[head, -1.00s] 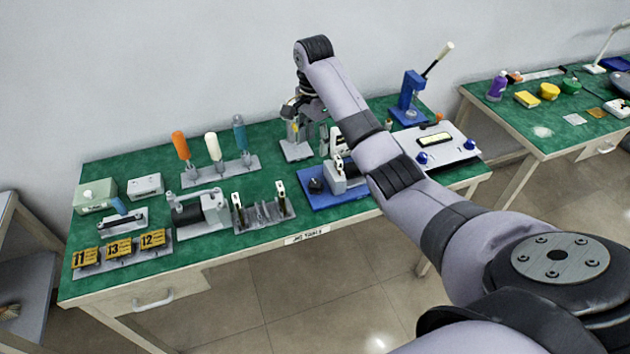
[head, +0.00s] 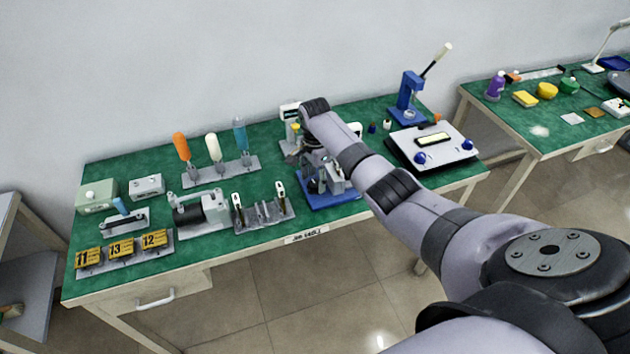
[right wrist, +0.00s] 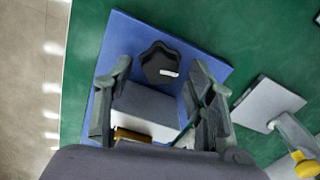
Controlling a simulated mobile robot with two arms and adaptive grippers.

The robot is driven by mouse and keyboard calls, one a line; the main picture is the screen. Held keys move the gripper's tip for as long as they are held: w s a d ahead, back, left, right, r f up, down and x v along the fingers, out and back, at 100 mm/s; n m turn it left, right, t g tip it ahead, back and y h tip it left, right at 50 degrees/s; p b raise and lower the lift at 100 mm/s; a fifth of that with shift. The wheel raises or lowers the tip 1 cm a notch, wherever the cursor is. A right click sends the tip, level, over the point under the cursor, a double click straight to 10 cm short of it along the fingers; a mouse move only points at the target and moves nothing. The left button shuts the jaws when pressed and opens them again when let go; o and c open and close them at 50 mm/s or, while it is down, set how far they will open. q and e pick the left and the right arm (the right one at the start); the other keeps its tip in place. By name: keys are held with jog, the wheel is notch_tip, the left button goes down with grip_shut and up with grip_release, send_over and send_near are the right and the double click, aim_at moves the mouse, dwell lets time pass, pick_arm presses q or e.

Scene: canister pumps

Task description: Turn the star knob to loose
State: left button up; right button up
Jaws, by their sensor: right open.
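The star knob (right wrist: 158,60) is black with a white mark on its lower right side, in the right wrist view. It sits on a blue base plate (right wrist: 205,66), beside a grey block (right wrist: 146,104). The base plate also shows in the head view (head: 335,203). My right gripper (right wrist: 160,68) is open and empty, pointing down, with one finger to each side of the knob and block in the picture. I cannot tell whether it touches them. In the head view my right gripper (head: 316,181) hides the knob. My left gripper is not in view.
Left of the blue plate stands a grey rack (head: 263,214) with upright clips. Behind is a stand with a yellow part (head: 295,129). A white panel with blue knobs (head: 450,152) lies to the right. Green table (head: 160,262) shows bare along the front.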

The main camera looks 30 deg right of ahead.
jog(key=shift+f, duration=0.85)
jog(key=shift+c, duration=0.2)
jog(key=c, duration=1.1)
